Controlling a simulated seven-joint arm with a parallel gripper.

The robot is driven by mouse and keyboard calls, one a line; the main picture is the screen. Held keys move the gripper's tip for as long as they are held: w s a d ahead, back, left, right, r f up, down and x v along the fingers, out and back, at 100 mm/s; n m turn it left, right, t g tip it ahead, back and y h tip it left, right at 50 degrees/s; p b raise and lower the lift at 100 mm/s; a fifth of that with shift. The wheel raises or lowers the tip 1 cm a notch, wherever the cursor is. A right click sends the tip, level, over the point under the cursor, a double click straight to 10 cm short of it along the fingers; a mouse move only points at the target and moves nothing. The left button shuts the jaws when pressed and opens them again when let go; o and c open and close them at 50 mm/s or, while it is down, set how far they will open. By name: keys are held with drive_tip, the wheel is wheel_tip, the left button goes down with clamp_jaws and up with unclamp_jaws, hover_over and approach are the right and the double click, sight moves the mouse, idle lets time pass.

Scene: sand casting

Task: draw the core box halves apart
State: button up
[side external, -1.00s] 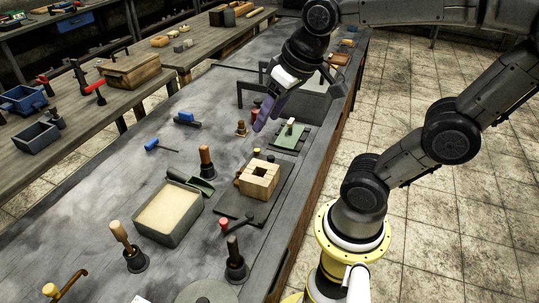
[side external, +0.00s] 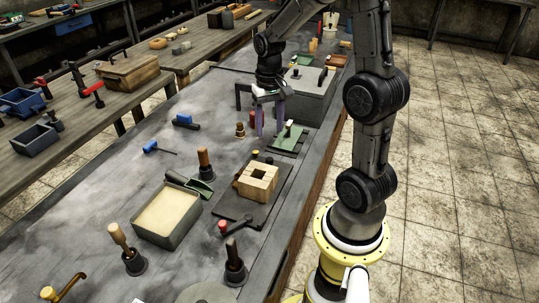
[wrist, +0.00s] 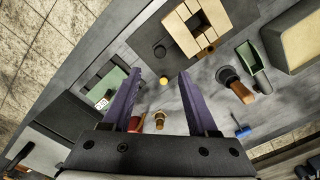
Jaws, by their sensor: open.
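The core box (side external: 257,180) is a pale wooden block with a square opening in its middle. It sits on a dark plate (side external: 230,207) on the bench, and its halves appear closed together. In the wrist view the core box (wrist: 184,37) is at the top, beyond my fingertips. My gripper (side external: 270,131) points down behind the core box, near the green plate, apart from the box. Its two purple fingers are spread with nothing between them, as the wrist view also shows (wrist: 161,77).
A green plate (side external: 279,144) lies to the right of my gripper and a brass-coloured piece (side external: 240,130) stands to its left. A large grey box (side external: 312,100) stands behind.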

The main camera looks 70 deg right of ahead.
sight(269, 159)
wheel_tip(269, 159, down, 11)
drive_tip(key=shift+r, duration=0.2)
idle(0.3)
clamp_jaws()
idle(1.3)
